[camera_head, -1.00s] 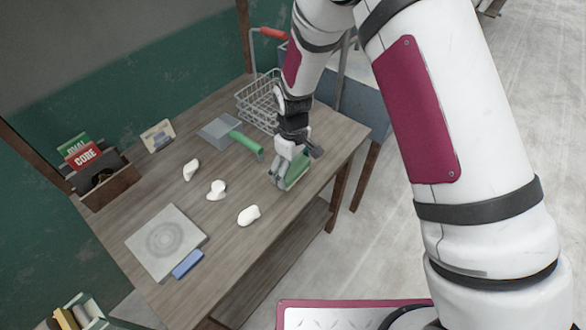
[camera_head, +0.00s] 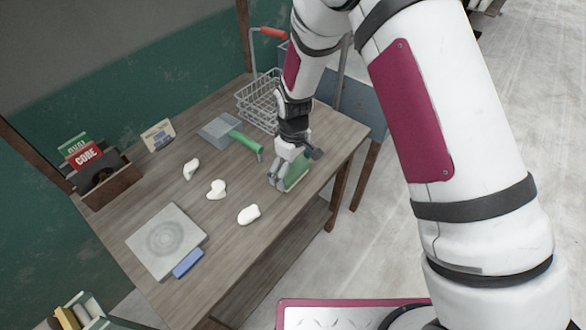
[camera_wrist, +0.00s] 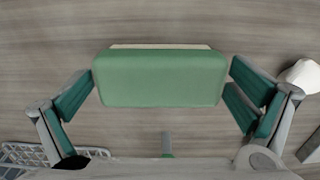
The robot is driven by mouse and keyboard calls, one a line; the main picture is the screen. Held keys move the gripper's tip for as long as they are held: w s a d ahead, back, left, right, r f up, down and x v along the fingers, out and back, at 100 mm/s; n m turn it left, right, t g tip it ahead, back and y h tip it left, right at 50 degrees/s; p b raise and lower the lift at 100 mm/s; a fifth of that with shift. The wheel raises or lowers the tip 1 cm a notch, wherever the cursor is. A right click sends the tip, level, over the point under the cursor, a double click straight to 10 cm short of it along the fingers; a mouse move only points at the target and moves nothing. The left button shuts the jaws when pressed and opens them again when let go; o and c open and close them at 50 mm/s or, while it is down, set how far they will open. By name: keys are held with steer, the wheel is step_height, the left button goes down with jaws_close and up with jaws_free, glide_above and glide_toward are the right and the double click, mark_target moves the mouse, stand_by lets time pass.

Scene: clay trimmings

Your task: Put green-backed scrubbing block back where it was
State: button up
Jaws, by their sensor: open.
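The green-backed scrubbing block (camera_wrist: 160,78) lies on the wooden table, green side up, with a thin pale edge showing along its far side in the wrist view. In the head view the block (camera_head: 296,172) is at the table's right front edge, partly hidden by my gripper (camera_head: 284,178). In the wrist view my gripper (camera_wrist: 160,100) is open, with one finger on each side of the block. A narrow gap shows at each end of the block, so the fingers seem apart from it.
Several white clay pieces (camera_head: 249,214) lie left of my gripper. A green-handled scraper (camera_head: 245,142) and a wire basket (camera_head: 258,100) are behind. A grey board (camera_head: 150,252), a blue block (camera_head: 188,263) and a wooden box (camera_head: 112,185) are further left.

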step_height(320, 180, up, 12)
steer(key=shift+b, duration=0.4)
steer(key=shift+r, duration=0.1)
step_height(320, 180, up, 10)
steer(key=m+t, duration=0.1)
steer(key=m, duration=0.1)
glide_above(293, 168)
steer(key=s+d, duration=0.2)
steer(key=d, duration=0.3)
steer(key=s+d+r+m+t, duration=0.1)
steer(key=s+d+r+m, duration=0.2)
steer(key=s+d+r, duration=0.4)
steer(key=s+d+r+m+t, duration=0.1)
steer(key=s+d+r+m, duration=0.1)
steer(key=s, duration=0.5)
steer(key=s+d+r+m+t, duration=0.2)
steer(key=s+d+r+m, duration=0.1)
steer(key=s+d+r, duration=0.2)
steer(key=s+d, duration=0.1)
steer(key=s, duration=0.1)
steer(key=shift+s+r, duration=0.2)
steer(key=shift+s, duration=0.15)
